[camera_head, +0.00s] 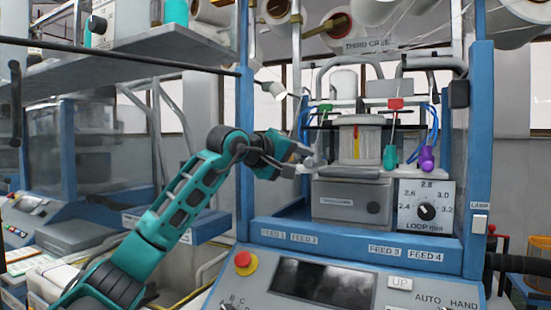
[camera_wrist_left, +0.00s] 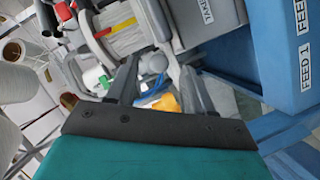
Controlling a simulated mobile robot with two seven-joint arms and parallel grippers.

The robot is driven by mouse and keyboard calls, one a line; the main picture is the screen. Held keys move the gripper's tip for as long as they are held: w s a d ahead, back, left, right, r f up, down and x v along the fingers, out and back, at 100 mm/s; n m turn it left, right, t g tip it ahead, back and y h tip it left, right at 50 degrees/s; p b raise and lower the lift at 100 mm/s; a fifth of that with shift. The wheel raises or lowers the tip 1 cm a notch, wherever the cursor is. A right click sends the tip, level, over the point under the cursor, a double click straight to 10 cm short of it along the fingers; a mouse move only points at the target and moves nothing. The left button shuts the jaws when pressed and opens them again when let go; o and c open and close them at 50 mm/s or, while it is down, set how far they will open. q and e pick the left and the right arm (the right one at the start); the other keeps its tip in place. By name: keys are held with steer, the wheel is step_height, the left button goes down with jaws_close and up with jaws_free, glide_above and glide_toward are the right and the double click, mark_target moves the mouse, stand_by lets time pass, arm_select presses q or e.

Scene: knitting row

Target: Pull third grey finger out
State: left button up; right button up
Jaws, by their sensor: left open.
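The knitting machine (camera_head: 350,230) has a row of feed fingers above its blue front ledge. A teal knob (camera_head: 390,157) and a purple knob (camera_head: 427,158) hang at the right of the row. A grey knob-like part (camera_head: 314,160) is at the left, close to my left gripper (camera_head: 300,160). My left gripper is open, its tips at or just beside that grey part; I cannot tell if they touch. In the left wrist view, a pale grey rounded part (camera_wrist_left: 154,63) shows beyond the open jaws (camera_wrist_left: 158,68). My right gripper is not in view.
The loop dial panel (camera_head: 427,205) and a grey box (camera_head: 352,200) stand below the fingers. A blue post (camera_head: 245,150) rises beside my left arm. A red stop button (camera_head: 243,261) is on the front console. Yarn cones (camera_head: 370,12) sit overhead.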

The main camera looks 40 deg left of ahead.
arm_select(q)
steer(key=d+b+v, duration=0.1)
steer(key=v, duration=0.9)
steer(key=shift+a, duration=0.5)
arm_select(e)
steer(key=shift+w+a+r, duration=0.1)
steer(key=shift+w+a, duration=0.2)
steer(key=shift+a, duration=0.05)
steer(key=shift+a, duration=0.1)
